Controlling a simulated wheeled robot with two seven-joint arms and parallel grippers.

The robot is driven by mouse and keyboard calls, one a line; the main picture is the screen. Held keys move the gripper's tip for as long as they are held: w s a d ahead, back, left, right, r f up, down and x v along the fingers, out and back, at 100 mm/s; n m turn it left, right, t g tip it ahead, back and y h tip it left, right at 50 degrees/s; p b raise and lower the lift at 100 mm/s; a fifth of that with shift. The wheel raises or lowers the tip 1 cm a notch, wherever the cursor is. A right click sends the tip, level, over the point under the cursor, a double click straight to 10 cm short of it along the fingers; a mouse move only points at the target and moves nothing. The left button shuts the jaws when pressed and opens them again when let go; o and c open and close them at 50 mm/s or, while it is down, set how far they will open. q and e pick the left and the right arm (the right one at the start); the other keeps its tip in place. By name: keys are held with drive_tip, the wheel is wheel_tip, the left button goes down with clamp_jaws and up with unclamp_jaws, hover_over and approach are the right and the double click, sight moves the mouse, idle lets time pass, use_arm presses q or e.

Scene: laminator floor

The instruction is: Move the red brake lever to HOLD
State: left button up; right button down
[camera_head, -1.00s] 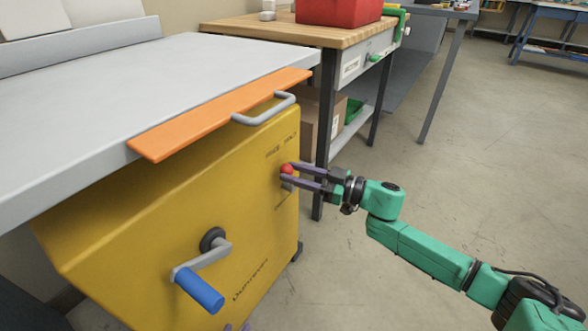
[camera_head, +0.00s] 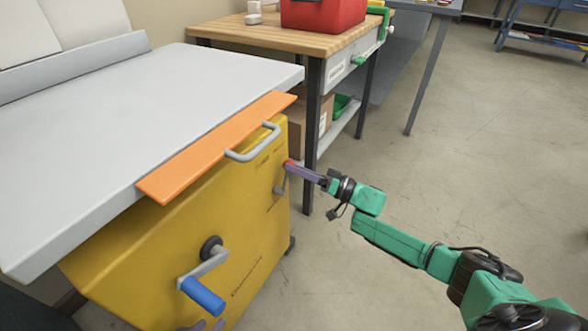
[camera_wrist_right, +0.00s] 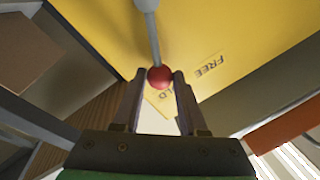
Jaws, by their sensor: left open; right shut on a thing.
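The red knob of the brake lever (camera_head: 288,163) is near the right edge of the yellow machine panel (camera_head: 245,215), above its grey shaft. My right gripper (camera_head: 291,166) is shut on the knob. In the right wrist view the red knob (camera_wrist_right: 159,77) sits between the fingertips (camera_wrist_right: 160,79), with the grey shaft (camera_wrist_right: 152,35) running to the top. A label partly hidden behind the knob and fingers shows "LD"; the FREE label (camera_wrist_right: 210,65) is clear to its right. My left gripper (camera_head: 207,325) shows only its fingertips, apart and empty, at the bottom edge.
A crank with a blue handle (camera_head: 203,296) sticks out of the panel between my grippers. A grey bar handle (camera_head: 253,144) and an orange strip (camera_head: 215,148) are above. A wooden-topped bench (camera_head: 265,37) stands behind. The floor at right is open.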

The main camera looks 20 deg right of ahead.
drive_tip(key=shift+d+f+m, duration=0.1)
drive_tip(key=shift+d+m, duration=0.05)
drive_tip(key=shift+m, duration=0.15)
drive_tip(key=shift+c, duration=2.3)
unclamp_jaws()
drive_tip(key=shift+w, duration=0.1)
drive_tip(key=shift+d, duration=0.1)
use_arm(q)
drive_tip(key=s+a+r+g+y+p, duration=0.2)
drive_tip(key=a+r, duration=0.1)
drive_tip(key=a, duration=0.2)
drive_tip(key=shift+s+a+r+g, duration=0.2)
drive_tip(key=shift+s+g, duration=0.1)
drive_tip(key=shift+g, duration=0.1)
use_arm(e)
drive_tip(key=v, duration=1.4)
drive_tip(key=shift+s, duration=0.25)
use_arm(q)
drive_tip(key=shift+d, duration=0.15)
use_arm(e)
drive_tip(key=shift+d+f, duration=0.1)
drive_tip(key=shift+d, duration=0.05)
